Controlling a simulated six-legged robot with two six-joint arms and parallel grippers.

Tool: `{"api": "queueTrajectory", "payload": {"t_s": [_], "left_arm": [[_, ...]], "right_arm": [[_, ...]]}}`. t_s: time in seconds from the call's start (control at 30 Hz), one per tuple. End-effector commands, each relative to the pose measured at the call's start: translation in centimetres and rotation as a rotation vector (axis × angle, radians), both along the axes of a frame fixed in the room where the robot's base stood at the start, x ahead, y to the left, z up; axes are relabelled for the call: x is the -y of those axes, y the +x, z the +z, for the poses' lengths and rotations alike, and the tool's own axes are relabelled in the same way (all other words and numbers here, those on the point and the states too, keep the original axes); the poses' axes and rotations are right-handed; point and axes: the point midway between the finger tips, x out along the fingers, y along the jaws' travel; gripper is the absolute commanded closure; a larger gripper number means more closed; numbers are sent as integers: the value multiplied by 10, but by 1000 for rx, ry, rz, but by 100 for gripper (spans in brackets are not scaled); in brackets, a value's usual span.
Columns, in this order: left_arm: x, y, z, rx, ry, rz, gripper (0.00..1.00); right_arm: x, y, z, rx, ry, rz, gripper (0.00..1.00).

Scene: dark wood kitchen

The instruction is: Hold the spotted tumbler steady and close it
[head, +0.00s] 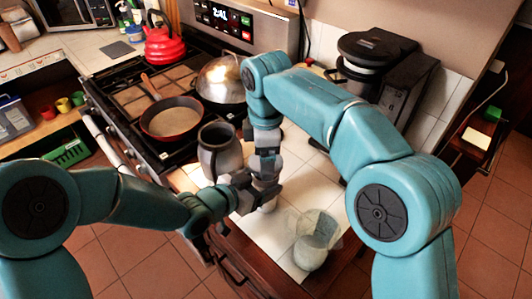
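My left gripper (240,191) reaches in from the left, low over the white counter. My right gripper (266,178) points down right beside it, so the two overlap in view. A small pale round piece (268,205) shows just below them. It may be part of the tumbler, but the grippers hide most of it and no spots can be made out. Whether either gripper's fingers are closed on it cannot be seen. No separate lid can be made out.
A dark grey jug (219,152) stands just behind the grippers. A translucent container (314,240) stands near the counter's front edge. A red pan (172,119), a lidded pot (221,80) and a red kettle (163,42) are on the stove. A black coffee machine (372,62) stands at the back right.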

Motion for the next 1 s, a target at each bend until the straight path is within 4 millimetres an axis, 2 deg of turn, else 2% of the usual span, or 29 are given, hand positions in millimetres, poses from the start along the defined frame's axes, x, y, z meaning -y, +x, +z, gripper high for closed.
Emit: {"api": "queueTrajectory", "payload": {"t_s": [0.27,0.6,1.0], "left_arm": [[0,0,-1,-1,2,0,82],[0,0,-1,-1,1,0,82],[0,0,-1,-2,2,0,82]], "right_arm": [[0,0,-1,-1,0,0,47],[0,0,-18,0,0,0,47],[0,0,-18,0,0,0,47]]}}
